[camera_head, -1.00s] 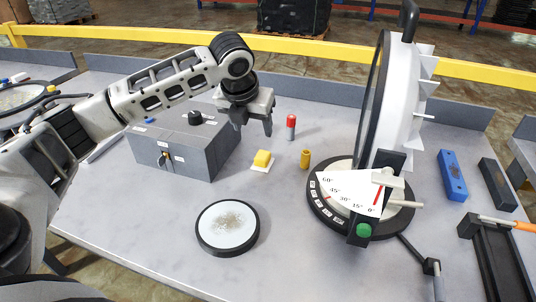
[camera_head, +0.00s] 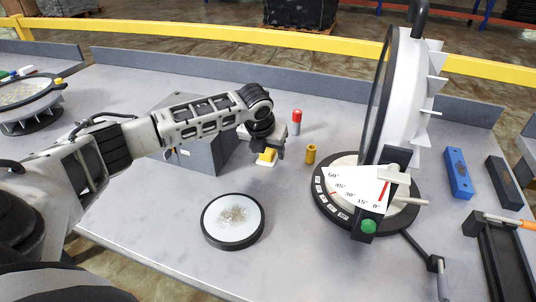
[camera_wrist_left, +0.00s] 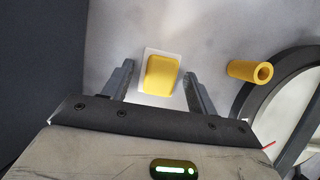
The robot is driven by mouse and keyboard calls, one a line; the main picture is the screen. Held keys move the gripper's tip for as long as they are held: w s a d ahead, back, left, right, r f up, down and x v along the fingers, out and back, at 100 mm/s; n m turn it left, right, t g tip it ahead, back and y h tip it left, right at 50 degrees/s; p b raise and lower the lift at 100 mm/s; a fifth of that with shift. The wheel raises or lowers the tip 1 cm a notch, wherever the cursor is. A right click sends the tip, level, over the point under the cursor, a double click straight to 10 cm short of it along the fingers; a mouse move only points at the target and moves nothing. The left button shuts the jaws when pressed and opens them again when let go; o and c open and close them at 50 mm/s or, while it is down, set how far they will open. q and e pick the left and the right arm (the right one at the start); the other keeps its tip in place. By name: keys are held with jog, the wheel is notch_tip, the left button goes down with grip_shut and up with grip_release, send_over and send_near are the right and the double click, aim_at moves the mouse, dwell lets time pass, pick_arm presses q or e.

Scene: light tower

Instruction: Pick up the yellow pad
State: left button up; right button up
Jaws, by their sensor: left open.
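The yellow pad (camera_head: 267,155) sits on a small white square on the grey table, just right of the grey box. In the left wrist view the yellow pad (camera_wrist_left: 161,76) lies on its white square between and just beyond the two fingers. My left gripper (camera_head: 268,150) is open above the pad and hides part of it in the head view. Its two fingers (camera_wrist_left: 158,88) show apart in the left wrist view, one on each side of the pad, with no contact visible. My right gripper is not in view.
The grey box (camera_head: 205,155) is close on the left. A round dish (camera_head: 232,222) lies in front. The large dial stand (camera_head: 395,140) is further right.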

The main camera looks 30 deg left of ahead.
aim_at(267, 151)
pick_arm(q)
jog(key=c, duration=1.1)
jog(key=shift+o, duration=0.2)
jog(key=shift+r, duration=0.1)
jog(key=shift+r, duration=0.5)
jog(key=v, duration=0.2)
jog(key=shift+w+r, duration=0.15)
jog(key=shift+r, duration=0.25)
jog(key=s+d+r, duration=0.6)
jog(key=s+r, duration=0.3)
jog(key=s, duration=0.3)
jog(key=shift+b, duration=0.3)
jog(key=shift+o, duration=0.4)
jog(key=shift+s, duration=0.1)
